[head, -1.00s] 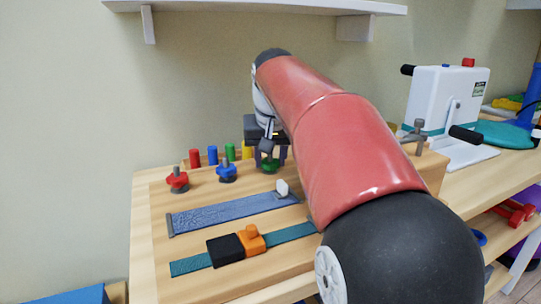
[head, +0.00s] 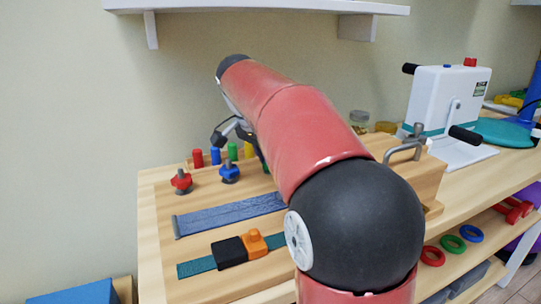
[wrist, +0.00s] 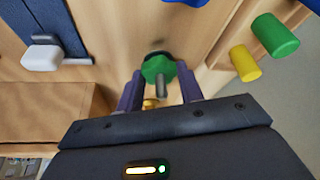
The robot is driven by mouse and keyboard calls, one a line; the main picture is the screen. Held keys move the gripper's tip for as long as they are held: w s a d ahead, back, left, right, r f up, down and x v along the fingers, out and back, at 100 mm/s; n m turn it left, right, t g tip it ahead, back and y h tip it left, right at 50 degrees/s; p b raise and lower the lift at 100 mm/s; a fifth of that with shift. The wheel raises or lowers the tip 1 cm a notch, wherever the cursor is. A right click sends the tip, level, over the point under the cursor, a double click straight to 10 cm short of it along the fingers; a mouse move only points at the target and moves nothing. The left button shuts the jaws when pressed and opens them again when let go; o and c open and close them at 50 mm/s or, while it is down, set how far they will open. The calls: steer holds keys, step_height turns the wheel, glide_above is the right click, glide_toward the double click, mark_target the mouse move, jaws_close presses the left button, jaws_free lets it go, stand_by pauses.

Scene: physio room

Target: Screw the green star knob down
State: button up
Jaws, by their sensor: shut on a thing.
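In the wrist view the green star knob (wrist: 155,68) sits on its dark threaded stud, which sticks up through the knob's middle. My gripper (wrist: 159,72) has its two dark fingers on opposite sides of the knob and is shut on it. The red star knob (head: 181,181) and the blue star knob (head: 229,172) stand on the wooden board (head: 158,222), left of my arm.
Red (head: 198,158), blue (head: 215,156), green (head: 232,151) and yellow (head: 248,150) pegs stand behind the knobs. A blue zip strip (head: 225,215) and a teal strap with an orange-black buckle (head: 242,247) lie in front. A white hand-crank unit (head: 440,100) stands at right.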

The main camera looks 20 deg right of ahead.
steer(key=m+g, duration=0.1)
steer(key=m, duration=0.2)
steer(key=shift+w+m, duration=0.15)
steer(key=shift+m, duration=0.25)
steer(key=m+g, duration=0.1)
steer(key=m, duration=0.2)
steer(key=shift+w+r+m+g, duration=0.1)
steer(key=shift+m+g, duration=0.2)
steer(key=shift+g, duration=0.1)
steer(key=m+g, duration=0.1)
steer(key=m, duration=0.2)
steer(key=shift+w+m+y, duration=0.1)
steer(key=shift+m+y, duration=0.2)
steer(key=shift+d+m+g+y, duration=0.15)
steer(key=shift+m+g+y, duration=0.35)
steer(key=shift+m, duration=1.4)
steer(key=o, duration=1)
